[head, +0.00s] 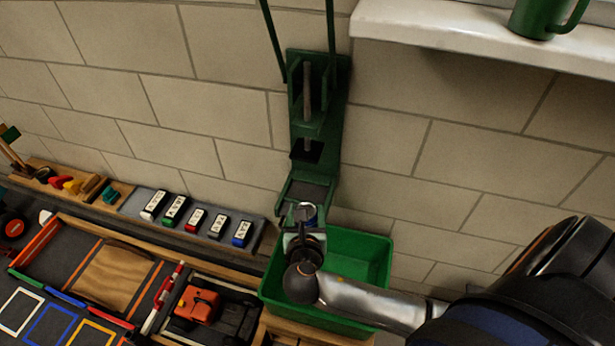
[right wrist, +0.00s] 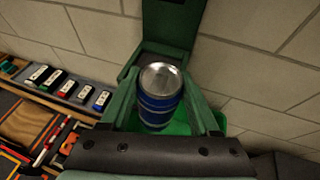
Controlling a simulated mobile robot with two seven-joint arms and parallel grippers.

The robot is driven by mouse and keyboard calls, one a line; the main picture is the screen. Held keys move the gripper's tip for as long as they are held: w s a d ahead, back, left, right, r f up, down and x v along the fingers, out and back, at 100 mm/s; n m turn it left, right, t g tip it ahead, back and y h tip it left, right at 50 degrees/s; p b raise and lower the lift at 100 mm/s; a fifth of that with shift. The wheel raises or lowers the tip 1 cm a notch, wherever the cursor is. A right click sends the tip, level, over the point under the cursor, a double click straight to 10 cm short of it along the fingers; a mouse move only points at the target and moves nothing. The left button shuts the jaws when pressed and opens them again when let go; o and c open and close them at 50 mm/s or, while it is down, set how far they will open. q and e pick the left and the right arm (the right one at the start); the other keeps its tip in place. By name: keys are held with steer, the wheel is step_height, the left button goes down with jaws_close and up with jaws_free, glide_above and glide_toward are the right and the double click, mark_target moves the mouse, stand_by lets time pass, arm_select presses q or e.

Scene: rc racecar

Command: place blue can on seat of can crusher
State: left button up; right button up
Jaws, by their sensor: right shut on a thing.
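The blue can (right wrist: 159,98) with a silver top stands upright between the fingers of my right gripper in the right wrist view. My right gripper (head: 304,213) is shut on it, just in front of the lower end of the can crusher. Only a small part of the can (head: 311,211) shows in the head view. The green can crusher (head: 334,115) is mounted on the wall, with a dark plate above its seat (head: 307,192). The can appears beside the seat's front edge; whether they touch is unclear. My left gripper is out of view.
A green bin (head: 350,247) sits below the crusher, under my right gripper. A shelf (head: 450,32) with a green mug (head: 540,18) is at the upper right. Labelled blocks (head: 197,219) line a rack at left.

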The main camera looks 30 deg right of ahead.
steer(key=w+d, duration=0.3)
steer(key=w, duration=0.1)
steer(key=w+d+f, duration=0.1)
steer(key=w+d, duration=0.1)
steer(key=w, duration=0.2)
steer(key=w+d+b, duration=0.1)
steer(key=w+d, duration=0.2)
steer(key=w, duration=0.1)
steer(key=shift+w+d+f, duration=0.2)
steer(key=shift+w+d, duration=0.15)
steer(key=shift+s+a+f, duration=0.1)
steer(key=shift+s+f, duration=0.1)
steer(key=shift+f, duration=0.05)
steer(key=o, duration=1.1)
steer(key=shift+f, duration=0.1)
steer(key=o, duration=0.3)
steer(key=shift+w, duration=0.15)
steer(key=shift+o, duration=0.2)
steer(key=shift+r, duration=0.25)
steer(key=p+v, duration=0.2)
steer(key=v, duration=1)
